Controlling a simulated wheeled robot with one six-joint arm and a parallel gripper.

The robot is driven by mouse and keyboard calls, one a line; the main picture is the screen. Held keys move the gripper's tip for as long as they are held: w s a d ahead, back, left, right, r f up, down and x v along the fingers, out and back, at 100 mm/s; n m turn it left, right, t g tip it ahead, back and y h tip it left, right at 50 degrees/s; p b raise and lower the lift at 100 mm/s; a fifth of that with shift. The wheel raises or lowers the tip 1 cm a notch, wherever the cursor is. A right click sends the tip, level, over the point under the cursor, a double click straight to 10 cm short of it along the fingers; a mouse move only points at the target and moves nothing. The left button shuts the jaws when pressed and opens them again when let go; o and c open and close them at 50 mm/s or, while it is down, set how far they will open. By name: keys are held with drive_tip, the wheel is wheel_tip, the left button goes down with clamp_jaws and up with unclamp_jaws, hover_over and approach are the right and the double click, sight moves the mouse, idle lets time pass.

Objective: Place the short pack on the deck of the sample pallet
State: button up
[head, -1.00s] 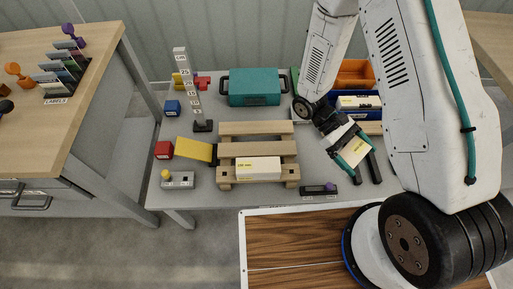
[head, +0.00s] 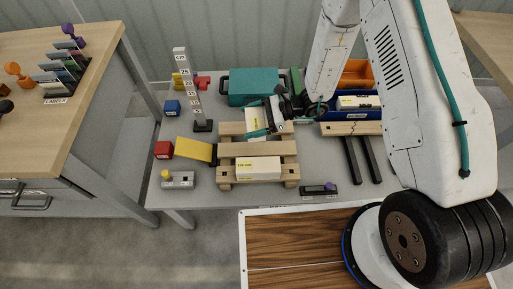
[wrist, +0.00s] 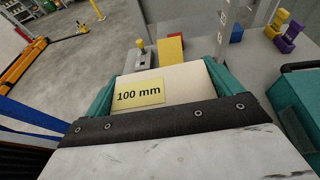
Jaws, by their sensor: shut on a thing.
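My gripper (head: 261,122) is shut on a cream-white pack (head: 257,118) above the back part of the wooden sample pallet (head: 228,162). In the wrist view the held pack (wrist: 185,82) sits between two teal fingers and carries a yellow label reading 100 mm. A second white pack (head: 258,168) with a yellow label lies on the front of the pallet deck. I cannot tell how far the held pack is above the slats.
A measuring post (head: 186,85) and a yellow wedge (head: 195,149) stand left of the pallet. A teal case (head: 252,84) is behind it. A blue bin (head: 372,113) with another white pack (head: 356,102) and black forks (head: 362,160) are to the right.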

drive_tip(key=shift+w+f+m+t, duration=0.5)
drive_tip(key=shift+w+f+t, duration=0.15)
drive_tip(key=shift+w, duration=0.2)
wheel_tip(320, 180, down, 4)
drive_tip(key=shift+f, duration=2.35)
drive_tip(key=shift+f, duration=0.1)
drive_tip(key=o, duration=0.9)
drive_tip(key=shift+c, duration=0.2)
